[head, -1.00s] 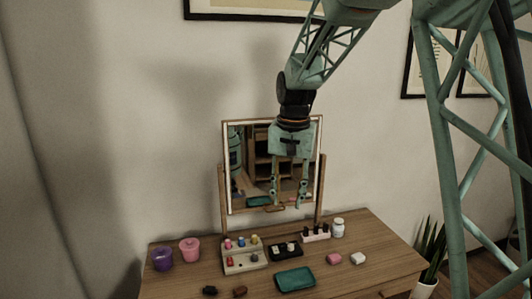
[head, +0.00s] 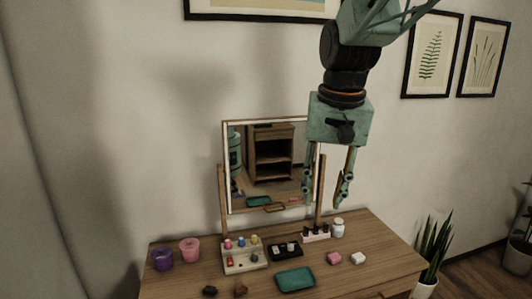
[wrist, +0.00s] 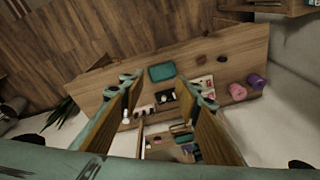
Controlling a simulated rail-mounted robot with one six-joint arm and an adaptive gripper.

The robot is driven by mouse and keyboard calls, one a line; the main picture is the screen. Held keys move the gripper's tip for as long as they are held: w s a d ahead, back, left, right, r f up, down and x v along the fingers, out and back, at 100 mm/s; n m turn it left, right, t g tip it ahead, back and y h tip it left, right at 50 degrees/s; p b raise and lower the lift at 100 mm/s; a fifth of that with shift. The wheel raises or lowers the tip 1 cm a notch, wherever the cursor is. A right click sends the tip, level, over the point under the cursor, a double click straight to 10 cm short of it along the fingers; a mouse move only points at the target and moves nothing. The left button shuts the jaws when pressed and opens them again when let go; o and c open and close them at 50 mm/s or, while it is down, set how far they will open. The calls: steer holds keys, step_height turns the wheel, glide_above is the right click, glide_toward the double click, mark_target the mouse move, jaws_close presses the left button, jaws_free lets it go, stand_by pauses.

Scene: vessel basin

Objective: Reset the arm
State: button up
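My gripper (head: 323,203) hangs pointing down in the head view, in front of the mirror's right side and above the dresser. Its two fingers are apart, with nothing seen between them. In the wrist view my gripper (wrist: 168,95) also shows its two fingers spread, with the dresser top visible below and between them. My arm comes in from the top right of the head view.
The wooden dresser (head: 195,282) carries a tilting mirror (head: 227,190), a purple cup (head: 162,260), a pink cup (head: 189,250), a compartment tray (head: 245,266), a black tray (head: 286,253), a teal tray (head: 295,280) and a white jar (head: 338,228). A plant (head: 434,245) stands right.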

steer(key=s+d+n+t, duration=0.1)
steer(key=s+d, duration=0.2)
steer(key=s, duration=1.3)
steer(key=s+d+n, duration=0.1)
steer(key=s+d, duration=0.3)
steer(key=s, duration=1.2)
steer(key=shift+s+d+t, duration=0.15)
steer(key=shift+s+t, duration=0.2)
steer(key=shift+t, duration=0.05)
